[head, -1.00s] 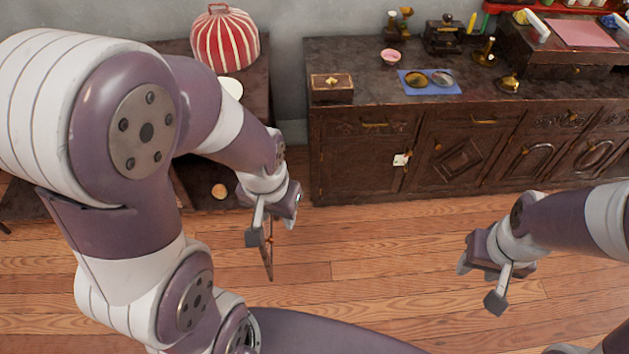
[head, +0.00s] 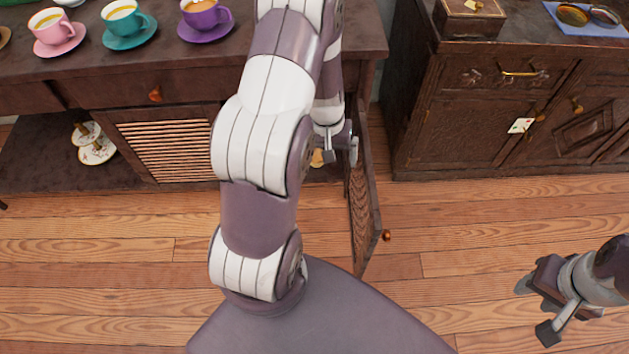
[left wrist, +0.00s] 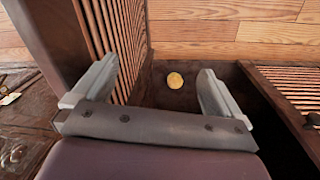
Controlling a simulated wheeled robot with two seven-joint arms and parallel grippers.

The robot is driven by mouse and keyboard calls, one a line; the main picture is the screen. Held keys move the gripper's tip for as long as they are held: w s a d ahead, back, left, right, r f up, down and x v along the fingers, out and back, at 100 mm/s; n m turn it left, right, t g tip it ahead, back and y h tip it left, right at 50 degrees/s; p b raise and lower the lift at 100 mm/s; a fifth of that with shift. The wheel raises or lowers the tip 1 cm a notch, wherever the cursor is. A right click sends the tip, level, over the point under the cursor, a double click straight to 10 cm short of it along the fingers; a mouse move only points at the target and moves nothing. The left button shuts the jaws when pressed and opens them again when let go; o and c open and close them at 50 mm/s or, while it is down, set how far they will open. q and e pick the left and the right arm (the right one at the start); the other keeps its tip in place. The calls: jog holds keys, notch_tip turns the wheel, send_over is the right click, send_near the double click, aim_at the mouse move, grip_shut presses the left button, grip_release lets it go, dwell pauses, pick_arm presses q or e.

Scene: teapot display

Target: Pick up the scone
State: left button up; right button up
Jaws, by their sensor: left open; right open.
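The scone (left wrist: 175,80), small, round and golden, lies on the dark floor of the open cabinet in the left wrist view. It appears between my left gripper's (left wrist: 157,72) two fingers, beyond them, not held. In the head view only a bit of the scone (head: 317,158) shows beside my left gripper (head: 340,153), the rest hidden by my arm. My left gripper is open and empty at the cabinet opening. My right gripper (head: 535,310) is open and empty above the wooden floor at the lower right.
An open cabinet door (head: 363,205) stands just right of my left gripper. A slatted panel (head: 170,145) is to the left. Pink (head: 58,32), teal (head: 128,22) and purple (head: 205,18) cups stand on the tabletop above. A dark sideboard (head: 470,110) stands at the right.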

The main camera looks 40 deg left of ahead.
pick_arm(q)
jog(key=w+a+f+n+t+b, duration=0.1)
jog(key=w+a+f+b, duration=0.15)
jog(key=f, duration=0.45)
jog(key=w+a+f+b, duration=0.1)
jog(key=a+f+b, duration=0.2)
jog(key=f, duration=0.4)
jog(key=w+a+f+n+t+b, duration=0.1)
jog(key=a+f+b, duration=0.15)
jog(key=f, duration=0.55)
jog(key=m+t+y+b, duration=0.1)
jog(key=t+y, duration=0.1)
jog(key=y, duration=0.1)
send_near(316, 157)
jog(key=shift+m, duration=0.5)
jog(key=x, duration=0.1)
jog(key=b+x, duration=0.1)
jog(key=x, duration=0.1)
jog(key=b+x, duration=0.1)
jog(key=x, duration=0.1)
jog(key=shift+a, duration=0.4)
jog(key=b+x, duration=0.3)
jog(key=x, duration=0.2)
jog(key=shift+w+f, duration=0.2)
jog(key=shift+f, duration=0.15)
jog(key=shift+r, duration=0.1)
pick_arm(e)
notch_tip(316, 157, down, 19)
jog(key=shift+a+r, duration=0.2)
jog(key=shift+a, duration=0.15)
